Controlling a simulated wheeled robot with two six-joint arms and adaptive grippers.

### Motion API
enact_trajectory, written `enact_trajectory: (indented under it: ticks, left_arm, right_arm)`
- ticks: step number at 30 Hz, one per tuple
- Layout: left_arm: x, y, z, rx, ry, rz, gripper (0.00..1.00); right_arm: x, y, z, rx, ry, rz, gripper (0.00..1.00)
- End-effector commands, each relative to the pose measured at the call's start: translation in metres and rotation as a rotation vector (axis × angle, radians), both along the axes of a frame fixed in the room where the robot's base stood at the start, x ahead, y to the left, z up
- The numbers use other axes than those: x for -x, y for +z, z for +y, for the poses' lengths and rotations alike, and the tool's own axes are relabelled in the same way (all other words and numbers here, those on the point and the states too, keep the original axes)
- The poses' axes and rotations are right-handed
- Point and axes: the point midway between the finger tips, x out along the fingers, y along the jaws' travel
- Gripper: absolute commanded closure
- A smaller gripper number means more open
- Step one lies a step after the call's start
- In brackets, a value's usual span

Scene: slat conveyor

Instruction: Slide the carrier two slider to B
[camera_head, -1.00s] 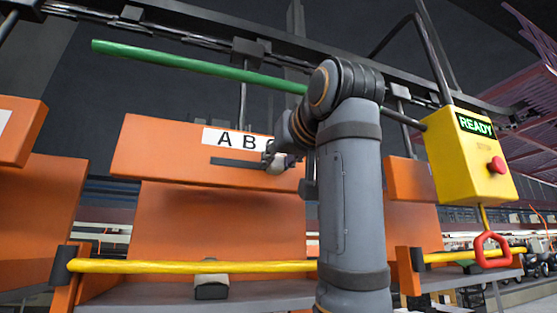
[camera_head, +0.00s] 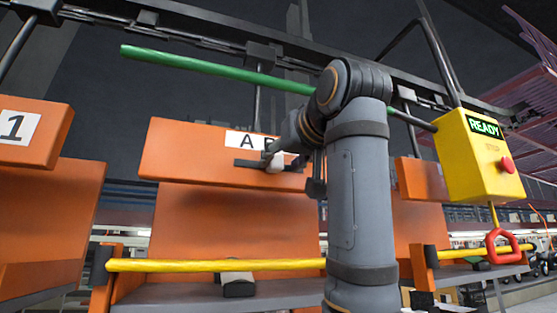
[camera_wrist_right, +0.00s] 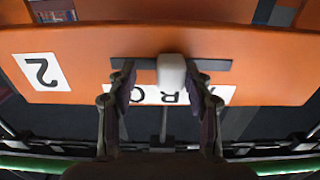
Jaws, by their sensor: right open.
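Carrier two is the orange panel (camera_head: 190,150) in the middle of the head view; its 2 label (camera_wrist_right: 42,71) shows upside down in the wrist view. A white slider knob (camera_wrist_right: 172,72) sits in the dark slot (camera_wrist_right: 140,63), near the slot's middle, by the letter B of the label strip (camera_wrist_right: 148,95). It also shows in the head view (camera_head: 276,162). My right gripper (camera_wrist_right: 163,88) is open, one finger on each side of the knob. The left-hand finger stands clear of it; the other is very close, contact unclear. My left gripper is out of view.
A yellow READY box (camera_head: 480,160) with a red button and red pull handle (camera_head: 501,247) stands at right. A green bar (camera_head: 210,68) runs above the carrier and a yellow bar (camera_head: 210,265) below. Another orange carrier (camera_head: 35,140), labelled 1, is at left.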

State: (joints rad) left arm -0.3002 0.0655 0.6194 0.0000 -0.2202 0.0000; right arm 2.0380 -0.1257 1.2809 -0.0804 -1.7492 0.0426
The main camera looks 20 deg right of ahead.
Motion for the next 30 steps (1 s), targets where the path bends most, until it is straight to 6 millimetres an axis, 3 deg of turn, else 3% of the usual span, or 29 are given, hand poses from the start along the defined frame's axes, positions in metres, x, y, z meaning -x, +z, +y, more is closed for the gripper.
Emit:
enact_trajectory:
  ticks: [4,8,18,21,30]
  left_arm:
    - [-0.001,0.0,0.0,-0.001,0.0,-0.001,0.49]
    - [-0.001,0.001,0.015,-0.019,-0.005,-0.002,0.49]
    - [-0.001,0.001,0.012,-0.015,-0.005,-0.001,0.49]
    - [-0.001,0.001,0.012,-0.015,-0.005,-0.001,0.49]
    - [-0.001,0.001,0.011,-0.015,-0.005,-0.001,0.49]
  right_arm:
    - [0.0,0.0,0.001,0.0,0.001,0.0,0.49]
    - [0.005,0.001,0.0,0.0,0.001,-0.001,0.49]
    - [0.064,0.001,-0.005,-0.001,0.0,-0.003,0.49]
    - [0.073,0.0,-0.006,-0.002,0.0,-0.002,0.49]
    - [0.075,0.0,-0.006,-0.001,0.001,0.0,0.49]
